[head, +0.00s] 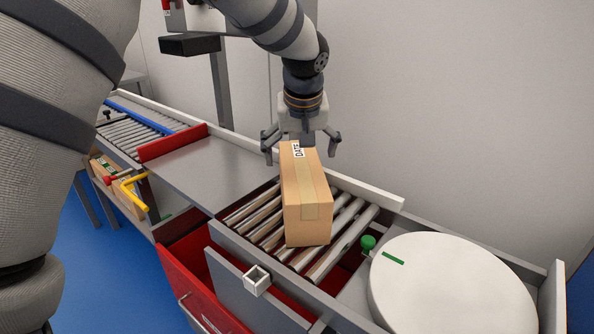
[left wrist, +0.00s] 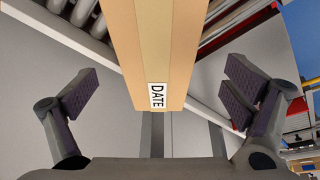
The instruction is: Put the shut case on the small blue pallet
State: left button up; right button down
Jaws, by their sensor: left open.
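The shut case is a brown cardboard box (head: 307,200) with a tape strip and a white "DATE" label. It lies on the metal rollers (head: 345,225), and it also shows in the left wrist view (left wrist: 150,45). My left gripper (head: 301,153) is open at the case's far, labelled end. In the left wrist view my left gripper's fingers (left wrist: 163,95) stand wide on both sides of the case, with a gap on each side. I cannot make out a small blue pallet in either view. My right gripper is not in view.
A white round turntable (head: 450,290) with a green mark is at the right. A green knob (head: 368,243) sits beside the rollers. A red drawer (head: 205,280) is below. A bare grey plate (head: 205,165) and a red bar (head: 172,142) lie to the left.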

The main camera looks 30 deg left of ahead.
aim_at(302, 167)
pick_arm(q)
jog(key=v, duration=0.3)
jog(key=shift+r, duration=0.1)
jog(key=shift+o, duration=0.5)
jog(key=shift+s+d, duration=0.1)
jog(key=shift+d, duration=0.1)
jog(key=shift+d+f+y, duration=0.2)
jog(key=shift+f+y, duration=0.05)
jog(key=shift+y, duration=0.15)
jog(key=shift+d+f+t, duration=0.1)
jog(key=shift+f+t, duration=0.05)
jog(key=shift+t, duration=0.25)
jog(key=shift+y, duration=0.3)
jog(key=x, duration=0.7)
jog(key=shift+w+f, duration=0.1)
jog(key=shift+w, duration=0.15)
jog(key=b+x, duration=0.1)
jog(key=x, duration=0.4)
jog(key=shift+s+f, duration=0.1)
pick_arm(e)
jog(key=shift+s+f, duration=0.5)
